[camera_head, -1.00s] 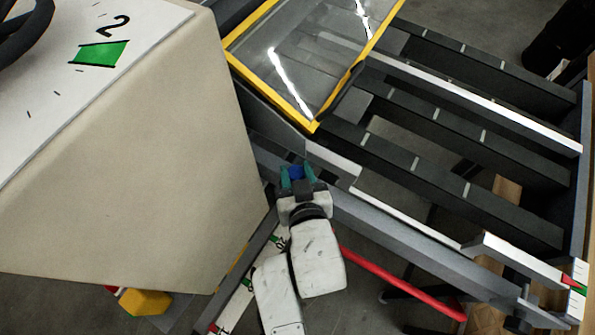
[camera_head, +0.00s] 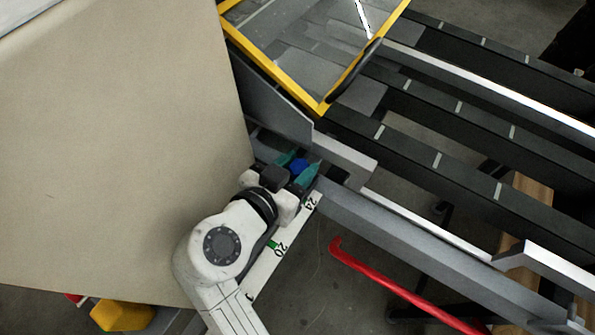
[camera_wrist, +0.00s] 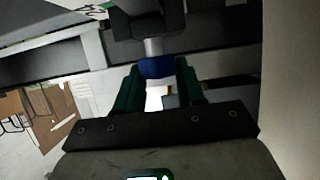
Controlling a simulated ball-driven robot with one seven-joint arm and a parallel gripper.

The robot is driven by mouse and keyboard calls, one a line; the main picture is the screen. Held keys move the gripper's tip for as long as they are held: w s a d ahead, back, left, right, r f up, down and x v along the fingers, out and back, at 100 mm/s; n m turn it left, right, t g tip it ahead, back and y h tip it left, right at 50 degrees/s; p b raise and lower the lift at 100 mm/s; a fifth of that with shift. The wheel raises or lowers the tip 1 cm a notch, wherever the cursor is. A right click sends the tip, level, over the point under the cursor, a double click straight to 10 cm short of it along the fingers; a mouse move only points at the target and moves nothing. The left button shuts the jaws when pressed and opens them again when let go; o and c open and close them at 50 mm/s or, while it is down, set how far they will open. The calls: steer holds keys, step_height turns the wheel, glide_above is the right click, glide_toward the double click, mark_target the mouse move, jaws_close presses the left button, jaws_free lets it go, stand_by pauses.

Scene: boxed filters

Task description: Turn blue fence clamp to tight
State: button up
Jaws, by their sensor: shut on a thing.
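The blue fence clamp (camera_head: 298,166) shows as a small blue knob at the near rail of the machine. My gripper (camera_head: 299,170) is around it, with one teal finger on each side. In the wrist view the blue clamp (camera_wrist: 157,67) sits between the tips of the two green fingers (camera_wrist: 158,80), below a grey metal stem. The fingers are shut on the clamp. The lower part of the clamp and its exact turn angle are hidden by the fingers and wrist.
A large beige box (camera_head: 110,150) stands close to the left of my arm. A yellow-framed clear guard (camera_head: 280,71) is above the clamp. A white numbered scale (camera_head: 270,254) runs beside my wrist. A red bar (camera_head: 395,287) is at lower right.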

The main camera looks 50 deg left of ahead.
steer(key=shift+w+a+m+h+b, duration=0.15)
steer(key=shift+m+h+b, duration=0.15)
steer(key=shift+m+h, duration=0.35)
steer(key=shift+r, duration=0.1)
steer(key=o, duration=0.8)
steer(key=shift+h, duration=0.25)
steer(key=shift+c, duration=0.2)
